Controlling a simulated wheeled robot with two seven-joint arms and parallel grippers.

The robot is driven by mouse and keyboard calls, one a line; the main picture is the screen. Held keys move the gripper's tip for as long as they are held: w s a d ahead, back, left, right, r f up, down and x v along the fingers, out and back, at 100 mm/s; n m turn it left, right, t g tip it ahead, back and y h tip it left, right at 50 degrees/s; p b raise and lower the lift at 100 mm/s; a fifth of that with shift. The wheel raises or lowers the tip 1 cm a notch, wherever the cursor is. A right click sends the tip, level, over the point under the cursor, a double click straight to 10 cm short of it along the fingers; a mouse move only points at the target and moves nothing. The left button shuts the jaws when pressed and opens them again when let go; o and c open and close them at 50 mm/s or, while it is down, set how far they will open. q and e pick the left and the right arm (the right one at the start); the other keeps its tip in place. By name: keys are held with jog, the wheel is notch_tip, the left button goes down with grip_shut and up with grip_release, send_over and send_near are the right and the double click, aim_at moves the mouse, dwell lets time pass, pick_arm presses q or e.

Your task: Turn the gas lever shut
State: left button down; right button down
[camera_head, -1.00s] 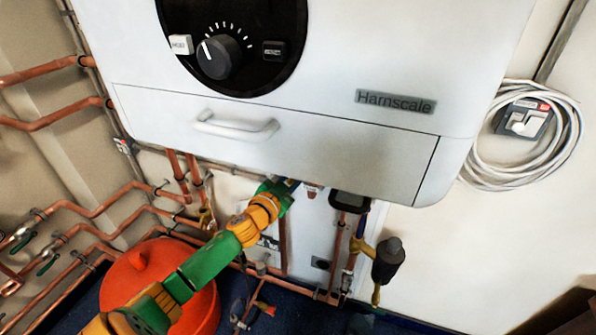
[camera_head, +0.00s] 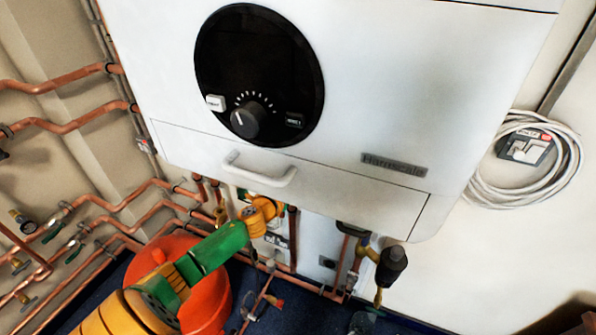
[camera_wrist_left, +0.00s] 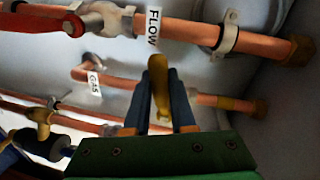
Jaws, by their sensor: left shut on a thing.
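In the left wrist view a yellow lever (camera_wrist_left: 159,88) stands between the two blue fingers of my left gripper (camera_wrist_left: 162,95), which is shut on it. The lever lies close to the copper pipe with the white GAS tag (camera_wrist_left: 94,84). The lever's pivot is hidden, so its angle to the pipe is hard to tell. My right gripper is in neither view.
A copper pipe tagged FLOW (camera_wrist_left: 153,25) runs beside the fingers. A yellow fitting (camera_wrist_left: 43,122) is at left. In the head view an orange bucket (camera_head: 207,300) stands beside my arm, copper pipes (camera_head: 100,205) line the left wall, and a dark-capped valve (camera_head: 391,265) hangs at right.

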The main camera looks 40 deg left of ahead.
pick_arm(q)
jog(key=shift+a+r+m+y+p, duration=0.1)
jog(key=shift+r+m+y+p, duration=0.2)
jog(key=shift+r+m+p, duration=0.7)
jog(key=shift+m, duration=0.3)
jog(key=c, duration=0.8)
grip_release()
jog(key=shift+o, duration=0.2)
jog(key=shift+f+b, duration=0.15)
jog(key=shift+b, duration=0.15)
jog(key=shift+s, duration=0.1)
jog(key=v, duration=0.6)
jog(key=shift+s, duration=0.35)
